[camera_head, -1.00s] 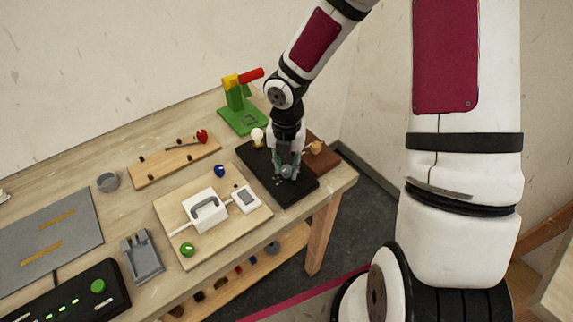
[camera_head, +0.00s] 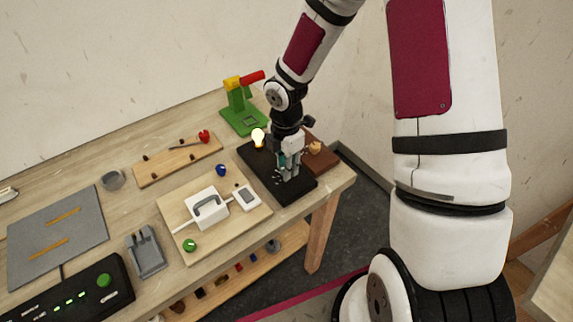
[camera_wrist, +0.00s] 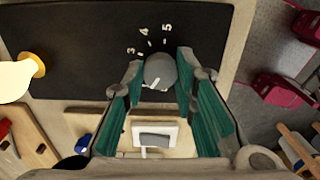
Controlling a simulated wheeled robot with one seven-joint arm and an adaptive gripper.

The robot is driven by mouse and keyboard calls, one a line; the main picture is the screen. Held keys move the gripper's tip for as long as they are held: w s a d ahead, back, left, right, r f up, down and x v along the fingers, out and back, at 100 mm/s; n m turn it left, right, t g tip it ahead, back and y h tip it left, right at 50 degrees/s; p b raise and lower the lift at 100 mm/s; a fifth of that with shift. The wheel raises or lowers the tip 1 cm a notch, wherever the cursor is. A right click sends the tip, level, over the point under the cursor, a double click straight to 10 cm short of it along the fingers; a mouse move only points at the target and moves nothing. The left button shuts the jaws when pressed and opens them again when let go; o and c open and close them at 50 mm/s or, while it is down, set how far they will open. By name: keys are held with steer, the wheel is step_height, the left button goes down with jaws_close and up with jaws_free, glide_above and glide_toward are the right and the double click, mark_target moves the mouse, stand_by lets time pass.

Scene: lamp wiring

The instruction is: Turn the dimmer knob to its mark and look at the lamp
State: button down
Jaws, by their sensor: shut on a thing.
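The grey round dimmer knob (camera_wrist: 160,72) sits on a black board (camera_wrist: 85,45), with the numerals 3, 4 and 5 on the board beyond it. A pale line shows on the knob's lower left part in the wrist view; I cannot tell which mark it matches. My gripper (camera_wrist: 159,68) has its teal-padded fingers shut on the knob, one on each side. In the head view my gripper (camera_head: 287,170) points down at the board (camera_head: 297,190) and hides the knob. The lamp bulb (camera_head: 258,137) glows bright pale yellow at the board's back left; it also shows in the wrist view (camera_wrist: 16,79).
A wooden board with a white handled box (camera_head: 207,209) lies left of the black board. A green stand (camera_head: 240,112) is behind, and a brown block (camera_head: 322,150) is to the right. The table's right edge is close by.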

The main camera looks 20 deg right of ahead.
steer(key=m, duration=0.4)
steer(key=shift+m, duration=0.3)
steer(key=m, duration=0.3)
steer(key=shift+m, duration=0.3)
steer(key=m, duration=0.4)
steer(key=shift+m+p, duration=0.3)
steer(key=shift+p, duration=0.05)
steer(key=m, duration=0.3)
steer(key=shift+m, duration=0.3)
steer(key=m, duration=1)
steer(key=shift+m, duration=0.4)
steer(key=shift+m+p, duration=0.4)
steer(key=shift+m, duration=1.7)
